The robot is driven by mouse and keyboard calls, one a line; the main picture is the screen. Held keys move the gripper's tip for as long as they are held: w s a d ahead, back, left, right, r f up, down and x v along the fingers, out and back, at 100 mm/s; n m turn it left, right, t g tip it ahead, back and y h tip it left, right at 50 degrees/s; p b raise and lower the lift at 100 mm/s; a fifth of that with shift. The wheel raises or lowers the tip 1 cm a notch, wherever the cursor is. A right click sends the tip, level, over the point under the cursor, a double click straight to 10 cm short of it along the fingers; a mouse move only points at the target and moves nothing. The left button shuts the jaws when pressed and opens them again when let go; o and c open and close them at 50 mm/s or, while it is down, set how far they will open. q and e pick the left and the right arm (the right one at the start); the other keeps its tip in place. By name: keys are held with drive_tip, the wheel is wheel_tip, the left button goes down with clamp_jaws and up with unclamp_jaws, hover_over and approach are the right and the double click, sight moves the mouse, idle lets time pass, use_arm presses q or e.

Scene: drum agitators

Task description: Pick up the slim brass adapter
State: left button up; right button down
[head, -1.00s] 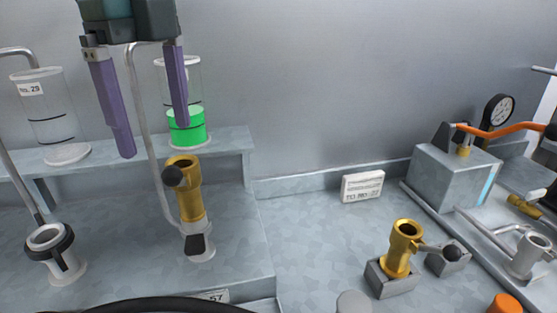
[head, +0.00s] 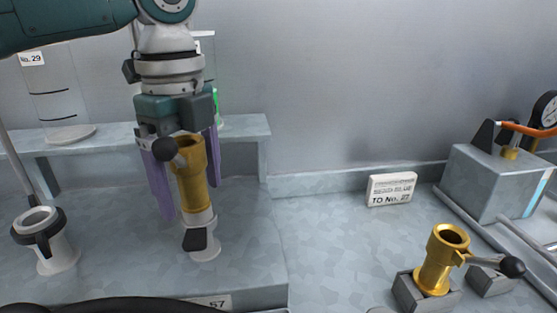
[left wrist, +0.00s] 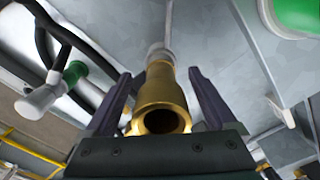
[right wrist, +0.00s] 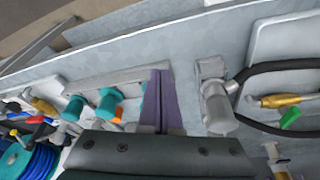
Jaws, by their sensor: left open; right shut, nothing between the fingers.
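A slim brass adapter (head: 191,178) with a black knob stands upright on a white fitting with a black handle, on the raised bench at left. My left gripper (head: 190,198) is open and points down, its purple fingers on either side of the adapter. In the left wrist view the adapter (left wrist: 158,103) lies between the spread fingers (left wrist: 160,80), with visible gaps on both sides. A second brass adapter (head: 438,262), with a side lever and black knob, stands in a grey block at right. My right gripper (right wrist: 162,98) is shut and empty, away from both adapters.
A white fitting with a black collar (head: 42,238) stands left of the gripper. A shelf (head: 110,137) with clear cylinders runs behind it. A label plate (head: 391,189) and a grey box with a gauge (head: 490,180) are at right. The middle of the bench is clear.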

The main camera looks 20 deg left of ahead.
use_arm(q)
drive_tip(key=shift+f, duration=0.9)
drive_tip(key=shift+c, duration=0.2)
clamp_jaws()
